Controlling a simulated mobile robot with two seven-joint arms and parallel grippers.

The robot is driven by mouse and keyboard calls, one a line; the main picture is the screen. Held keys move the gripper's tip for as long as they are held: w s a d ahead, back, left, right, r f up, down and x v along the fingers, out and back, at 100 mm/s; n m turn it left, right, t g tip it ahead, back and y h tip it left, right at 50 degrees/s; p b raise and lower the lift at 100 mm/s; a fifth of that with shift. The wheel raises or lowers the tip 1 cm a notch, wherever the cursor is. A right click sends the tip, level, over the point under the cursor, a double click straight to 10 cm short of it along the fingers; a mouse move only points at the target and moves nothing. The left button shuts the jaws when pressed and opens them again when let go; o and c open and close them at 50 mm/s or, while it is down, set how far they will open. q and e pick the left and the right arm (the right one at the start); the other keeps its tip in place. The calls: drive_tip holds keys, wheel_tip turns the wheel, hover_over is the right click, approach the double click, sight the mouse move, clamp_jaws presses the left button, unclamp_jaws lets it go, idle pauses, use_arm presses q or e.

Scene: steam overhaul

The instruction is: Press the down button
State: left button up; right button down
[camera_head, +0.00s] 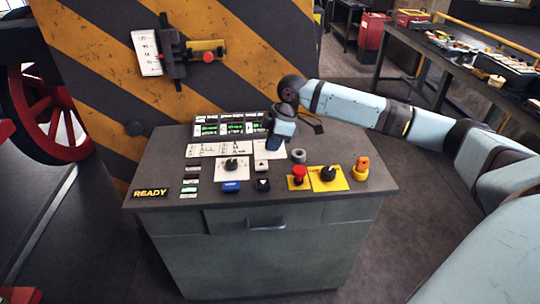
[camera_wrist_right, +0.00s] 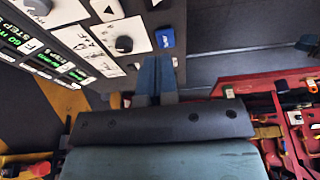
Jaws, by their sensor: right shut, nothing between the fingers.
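On the console top, a pale square button with an arrow (camera_head: 261,165) sits above a dark button with a light triangle (camera_head: 262,185). In the right wrist view the pale arrow button (camera_wrist_right: 105,9) is at the top edge. My right gripper (camera_head: 274,144) points down over the console, just behind the pale button in the head view, and looks apart from both arrow buttons. In the right wrist view its fingers (camera_wrist_right: 156,72) are together and empty. My left gripper is not in view.
A knob on a white plate (camera_head: 231,164) and a blue button (camera_head: 231,187) lie left of the arrow buttons. A red mushroom button (camera_head: 299,174), black knob (camera_head: 328,173) and orange-yellow control (camera_head: 361,168) lie right. A green-lit display (camera_head: 225,127) stands behind.

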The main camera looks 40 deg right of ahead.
approach(262, 183)
drive_tip(key=p+x, duration=0.1)
drive_tip(key=x, duration=0.4)
drive_tip(key=shift+w+a+f, duration=0.15)
drive_tip(key=shift+w, duration=0.05)
drive_tip(key=shift+f, duration=0.75)
